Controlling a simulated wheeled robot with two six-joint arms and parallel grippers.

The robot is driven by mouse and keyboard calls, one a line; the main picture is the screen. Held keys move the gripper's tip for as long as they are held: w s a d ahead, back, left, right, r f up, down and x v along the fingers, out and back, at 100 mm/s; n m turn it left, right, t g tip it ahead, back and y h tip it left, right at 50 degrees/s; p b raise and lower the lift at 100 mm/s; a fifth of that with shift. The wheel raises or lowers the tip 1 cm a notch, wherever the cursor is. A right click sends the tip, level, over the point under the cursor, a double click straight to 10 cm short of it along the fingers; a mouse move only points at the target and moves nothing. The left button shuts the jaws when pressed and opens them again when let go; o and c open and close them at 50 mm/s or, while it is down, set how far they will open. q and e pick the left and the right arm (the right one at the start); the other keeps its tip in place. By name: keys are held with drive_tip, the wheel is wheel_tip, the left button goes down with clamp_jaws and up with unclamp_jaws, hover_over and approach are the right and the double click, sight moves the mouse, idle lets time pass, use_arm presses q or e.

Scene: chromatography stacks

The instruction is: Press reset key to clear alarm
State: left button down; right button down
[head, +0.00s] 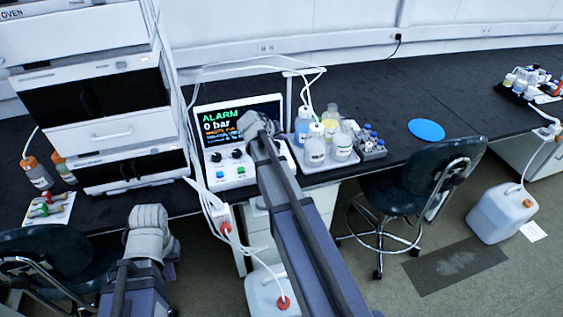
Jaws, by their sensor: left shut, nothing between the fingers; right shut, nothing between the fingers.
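The control unit (232,182) stands on the black bench with a tilted screen (222,118) reading ALARM and 0 bar. Its front panel carries dark knobs (217,157), a blue key (220,175) and a green key (241,170). I cannot read which key is reset. My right gripper (256,126) is shut and empty, over the screen's right part and the panel's right end, hiding what is behind it. I cannot tell whether it touches the unit. My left gripper (149,218) is shut and empty, low in front of the bench, well away from the panel.
A tray of solvent bottles (315,145) with tubing stands right of the unit, beside a vial rack (370,143). Stacked modules (104,105) stand left. A chair (415,185) and a white canister (503,212) are at right. Bench around the blue disc (426,130) is clear.

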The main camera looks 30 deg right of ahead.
drive_tip(key=shift+f, duration=0.1)
wheel_tip(320, 180, down, 9)
drive_tip(key=b, duration=0.8)
drive_tip(key=shift+r+b, duration=0.2)
drive_tip(key=shift+b, duration=0.2)
idle(1.3)
drive_tip(key=shift+f+b, duration=0.4)
drive_tip(key=shift+f, duration=0.05)
drive_tip(key=shift+f+b, duration=0.45)
drive_tip(key=shift+b, duration=0.05)
idle(0.6)
drive_tip(key=shift+r, duration=0.1)
drive_tip(key=shift+r+p, duration=0.85)
drive_tip(key=shift+p, duration=0.1)
